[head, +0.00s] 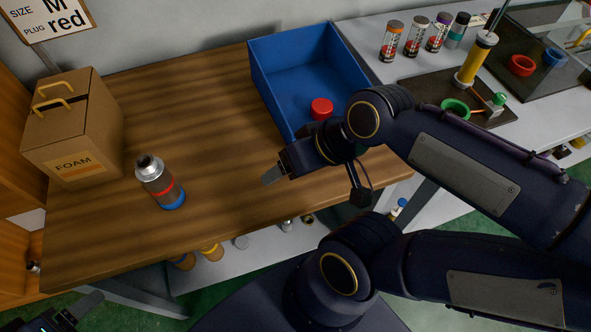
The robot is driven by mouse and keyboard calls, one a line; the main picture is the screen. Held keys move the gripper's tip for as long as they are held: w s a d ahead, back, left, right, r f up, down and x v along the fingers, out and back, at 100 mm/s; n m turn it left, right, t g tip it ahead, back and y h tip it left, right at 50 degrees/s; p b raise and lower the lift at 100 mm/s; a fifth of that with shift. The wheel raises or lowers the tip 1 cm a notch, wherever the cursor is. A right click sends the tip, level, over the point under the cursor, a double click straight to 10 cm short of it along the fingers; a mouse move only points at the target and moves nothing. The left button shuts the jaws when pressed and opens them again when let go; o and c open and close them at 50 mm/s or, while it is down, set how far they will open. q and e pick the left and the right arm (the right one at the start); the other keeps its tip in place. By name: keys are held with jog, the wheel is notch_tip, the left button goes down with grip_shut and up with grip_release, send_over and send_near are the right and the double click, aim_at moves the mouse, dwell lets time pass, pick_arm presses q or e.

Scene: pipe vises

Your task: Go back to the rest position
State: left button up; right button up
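My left gripper (80,306) shows only in part at the bottom left corner, below the table's front edge. Its fingertips point up and right, and whether it is open is unclear. A grey canister (158,182) with a red band and blue base stands upright on the table, apart from both grippers.
A blue bin (310,62) with a red cap (321,108) inside stands behind my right gripper. A cardboard foam box (73,125) is at left, below a sign (47,17). Several canisters and a dark board (425,93) occupy the white bench. Mid-table is clear.

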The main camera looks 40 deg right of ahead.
jog(key=shift+s+r+m+p, duration=0.1)
jog(key=shift+s+m+p, duration=0.25)
jog(key=shift+p, duration=0.25)
dwell(1.0)
